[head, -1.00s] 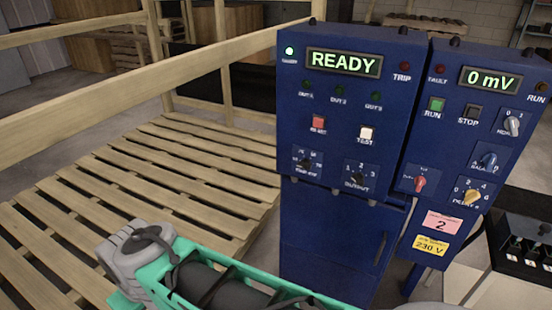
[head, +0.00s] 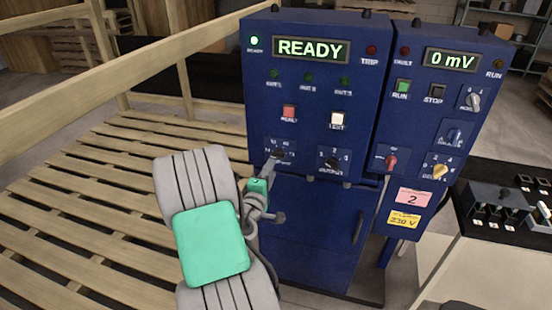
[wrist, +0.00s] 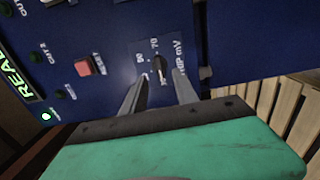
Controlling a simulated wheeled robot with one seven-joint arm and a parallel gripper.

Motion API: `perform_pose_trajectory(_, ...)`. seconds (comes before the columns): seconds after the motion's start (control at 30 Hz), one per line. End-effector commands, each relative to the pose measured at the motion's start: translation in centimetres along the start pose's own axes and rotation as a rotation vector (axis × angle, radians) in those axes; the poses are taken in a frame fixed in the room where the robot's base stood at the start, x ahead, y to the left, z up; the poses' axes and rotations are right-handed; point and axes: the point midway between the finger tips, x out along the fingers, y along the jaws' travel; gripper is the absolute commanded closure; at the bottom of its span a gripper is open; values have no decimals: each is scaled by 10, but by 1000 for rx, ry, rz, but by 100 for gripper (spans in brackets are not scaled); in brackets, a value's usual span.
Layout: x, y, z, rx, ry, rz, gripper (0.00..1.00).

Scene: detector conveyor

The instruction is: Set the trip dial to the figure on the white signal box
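The trip dial (wrist: 160,66) is a small black knob on a dark plate marked TRIP mV on the blue cabinet. The figures 60 and 70 show beside it in the wrist view; others are hidden or too small. My gripper (wrist: 160,77) is open, with one finger on each side of the dial. I cannot tell whether the fingers touch it. In the head view my gripper (head: 268,170) is at the cabinet's lower left and partly covers the dial's plate (head: 284,146). I can make out no white signal box with a figure.
The blue cabinet's display (head: 312,49) reads READY. A red button (head: 289,111), a white TEST button (head: 338,120) and the OUTPUT dial (head: 332,162) are close by. The right-hand panel's display (head: 452,60) reads 0 mV. A wooden pallet (head: 80,190) and rail lie left.

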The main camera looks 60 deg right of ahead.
Motion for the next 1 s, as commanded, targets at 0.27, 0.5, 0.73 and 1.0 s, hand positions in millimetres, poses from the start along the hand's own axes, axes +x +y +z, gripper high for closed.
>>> perform_pose_trajectory(0.27,53,4,2,5,-5,0,65)
perform_pose_trajectory(0.5,68,2,0,6,-1,0,65)
perform_pose_trajectory(0.73,68,1,0,7,-1,0,71)
perform_pose_trajectory(1.0,67,1,0,8,-1,0,93)
